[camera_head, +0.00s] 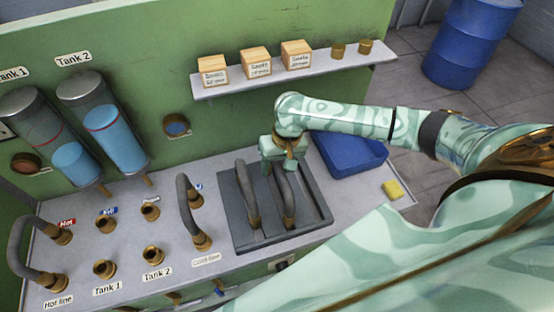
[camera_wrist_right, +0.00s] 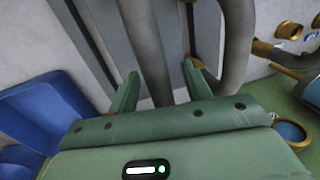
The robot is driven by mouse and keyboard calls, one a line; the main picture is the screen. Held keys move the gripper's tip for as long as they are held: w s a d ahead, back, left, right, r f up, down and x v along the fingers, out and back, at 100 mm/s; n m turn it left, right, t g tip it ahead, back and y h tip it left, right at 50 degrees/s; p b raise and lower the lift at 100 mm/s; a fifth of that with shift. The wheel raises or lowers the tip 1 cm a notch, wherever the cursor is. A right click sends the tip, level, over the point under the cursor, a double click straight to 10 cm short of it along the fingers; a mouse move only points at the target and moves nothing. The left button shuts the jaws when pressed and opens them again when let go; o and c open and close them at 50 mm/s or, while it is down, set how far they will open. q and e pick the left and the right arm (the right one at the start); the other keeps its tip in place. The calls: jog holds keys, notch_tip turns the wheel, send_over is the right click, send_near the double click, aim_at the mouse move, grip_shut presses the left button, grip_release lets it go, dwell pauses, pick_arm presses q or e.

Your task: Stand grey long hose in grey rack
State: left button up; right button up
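Two grey hoses with brass ends stand in the dark grey rack (camera_head: 320,216), a left one (camera_head: 248,194) and a right one (camera_head: 290,198). I cannot tell which is the long one. My right gripper (camera_head: 279,167) is over the top of the right hose. In the right wrist view its two green fingers (camera_wrist_right: 160,88) are apart, one on each side of that hose (camera_wrist_right: 150,45), with gaps showing. The left hose (camera_wrist_right: 236,40) is to the right there. My left gripper is not in view.
More grey hoses stand at the cold line (camera_head: 185,205) and the hot line (camera_head: 20,240). Brass ports (camera_head: 105,268) are on the counter. A blue bin (camera_head: 350,155) and a yellow sponge (camera_head: 393,190) are right of the rack. A shelf (camera_head: 220,90) with boxes is above.

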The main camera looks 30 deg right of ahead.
jog(key=d+r+p, duration=0.3)
jog(key=r, duration=1.3)
jog(key=shift+s, duration=0.4)
jog(key=shift+f, duration=0.1)
